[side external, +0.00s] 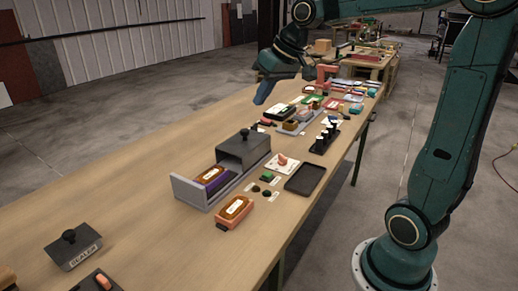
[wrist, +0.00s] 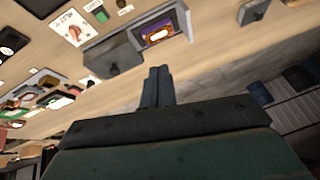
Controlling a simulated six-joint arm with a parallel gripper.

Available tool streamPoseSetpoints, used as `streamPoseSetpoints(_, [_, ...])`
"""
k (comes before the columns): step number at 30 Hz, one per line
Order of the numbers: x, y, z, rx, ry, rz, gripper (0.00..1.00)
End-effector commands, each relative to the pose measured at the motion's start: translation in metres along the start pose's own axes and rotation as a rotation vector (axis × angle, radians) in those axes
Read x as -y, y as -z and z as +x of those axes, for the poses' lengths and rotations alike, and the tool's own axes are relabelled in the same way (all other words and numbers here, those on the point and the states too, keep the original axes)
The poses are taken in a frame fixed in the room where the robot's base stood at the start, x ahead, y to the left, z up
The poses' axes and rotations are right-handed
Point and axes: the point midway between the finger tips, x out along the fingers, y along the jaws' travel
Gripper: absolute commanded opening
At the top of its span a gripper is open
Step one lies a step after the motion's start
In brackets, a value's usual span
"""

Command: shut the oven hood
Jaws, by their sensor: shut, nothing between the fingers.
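The oven hood (side external: 232,153) is a dark grey cover with a round black knob on top. It sits over the far part of a long grey tray base (side external: 190,191), and the near part of the base is uncovered. A brown-topped item with a purple side (side external: 214,177) lies in that open part. The hood also shows in the wrist view (wrist: 122,50), with the open bay (wrist: 170,40) to its right. My gripper (side external: 261,98) is shut and empty, above the table and beyond the hood, apart from it. Its closed fingers show in the wrist view (wrist: 159,72).
An orange block (side external: 235,212) lies in front of the base. A black tray (side external: 305,180) and a white card (side external: 282,163) lie to its right. A grey knobbed sealer (side external: 74,249) stands near left. Many small parts crowd the table's far end; its left side is clear.

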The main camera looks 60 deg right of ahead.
Motion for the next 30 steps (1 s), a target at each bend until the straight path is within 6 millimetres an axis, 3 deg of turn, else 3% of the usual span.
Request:
streamPoseSetpoints(6, [-0.048,0.039,0.022,-0.001,0.030,0.057,0.00])
streamPoseSetpoints(15, [-0.126,0.071,0.054,-0.010,0.078,0.130,0.00])
streamPoseSetpoints(24, [-0.212,0.078,0.085,-0.030,0.129,0.201,0.00])
streamPoseSetpoints(30, [-0.252,0.073,0.098,-0.042,0.153,0.230,0.00])
